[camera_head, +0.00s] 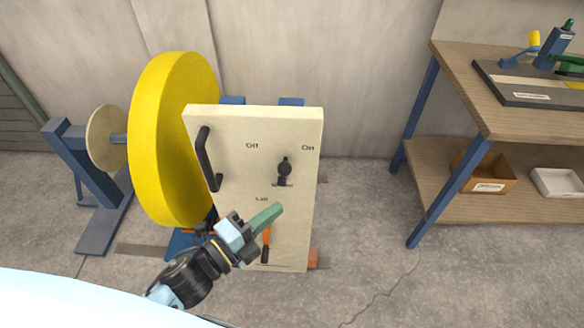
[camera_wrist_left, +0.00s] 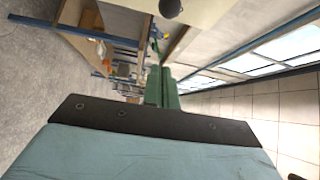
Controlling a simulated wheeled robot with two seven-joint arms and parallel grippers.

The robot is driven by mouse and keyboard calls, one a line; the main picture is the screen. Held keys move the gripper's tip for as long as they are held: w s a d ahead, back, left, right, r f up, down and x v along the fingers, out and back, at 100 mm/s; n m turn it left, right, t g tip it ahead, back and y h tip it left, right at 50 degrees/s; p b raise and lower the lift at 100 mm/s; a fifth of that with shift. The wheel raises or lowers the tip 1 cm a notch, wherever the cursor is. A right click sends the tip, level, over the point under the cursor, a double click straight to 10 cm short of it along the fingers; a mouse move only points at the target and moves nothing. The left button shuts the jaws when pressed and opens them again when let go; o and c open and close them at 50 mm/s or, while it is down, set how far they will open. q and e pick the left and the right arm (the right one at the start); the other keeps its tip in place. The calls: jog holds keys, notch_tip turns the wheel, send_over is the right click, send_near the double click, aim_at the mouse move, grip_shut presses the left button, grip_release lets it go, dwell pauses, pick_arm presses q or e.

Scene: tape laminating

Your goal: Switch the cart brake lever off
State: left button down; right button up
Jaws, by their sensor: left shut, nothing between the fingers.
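A cream cart panel (camera_head: 240,125) carries a black knobbed lever (camera_head: 284,169) that stands about upright between the printed words "Off" on its left and "On" on its right. An orange lever with a dark lower end (camera_head: 265,250) is lower on the panel, partly hidden by my gripper. Which one is the brake lever I cannot tell for sure. My left gripper (camera_head: 274,211) has green fingers, shut and empty, in front of the panel below the black knob and apart from it. In the left wrist view a dark round knob (camera_wrist_left: 170,8) shows at the top edge, beyond the shut fingers (camera_wrist_left: 162,75).
A black handle (camera_head: 207,160) sticks out at the panel's left. A big yellow roll (camera_head: 160,140) stands behind it on a blue stand (camera_head: 85,185). A wooden workbench (camera_head: 470,85) with boxes on its lower shelf is at the right. The floor between is clear.

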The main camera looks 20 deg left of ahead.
aim_at(283, 174)
pick_arm(q)
jog(key=shift+s, duration=0.1)
jog(key=w, duration=0.9)
jog(key=shift+w+d, duration=0.25)
jog(key=shift+d, duration=0.05)
dwell(0.4)
